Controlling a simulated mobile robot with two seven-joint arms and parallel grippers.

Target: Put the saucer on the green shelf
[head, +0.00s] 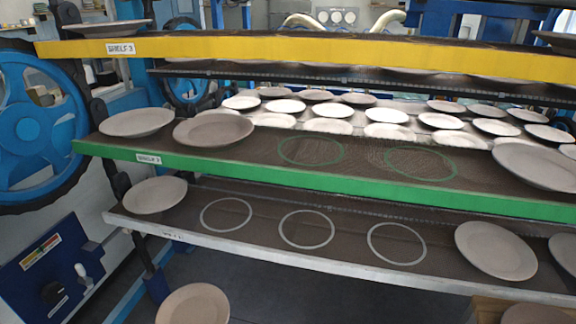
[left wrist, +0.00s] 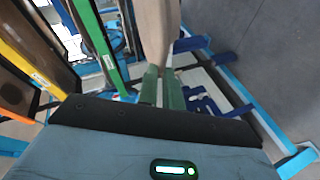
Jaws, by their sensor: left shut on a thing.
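The green shelf (head: 330,184) is the middle level of the rack. It bears two saucers at the left, a large one at the right end, and two empty green rings (head: 310,151) (head: 420,163) between them. In the left wrist view, my left gripper (left wrist: 163,84) has its green fingers shut on a beige saucer (left wrist: 160,30), seen nearly edge-on. The green shelf edge (left wrist: 97,45) is left of that saucer, apart from it. A saucer (head: 193,305) at the bottom left of the head view appears to be the same one. My right gripper is not in view.
A yellow shelf (head: 300,53) runs above the green one. A white-edged shelf (head: 270,255) below holds saucers and several empty white rings. A blue wheel (head: 35,125) and control box (head: 55,275) stand at the left. Another saucer (head: 535,314) is at the bottom right.

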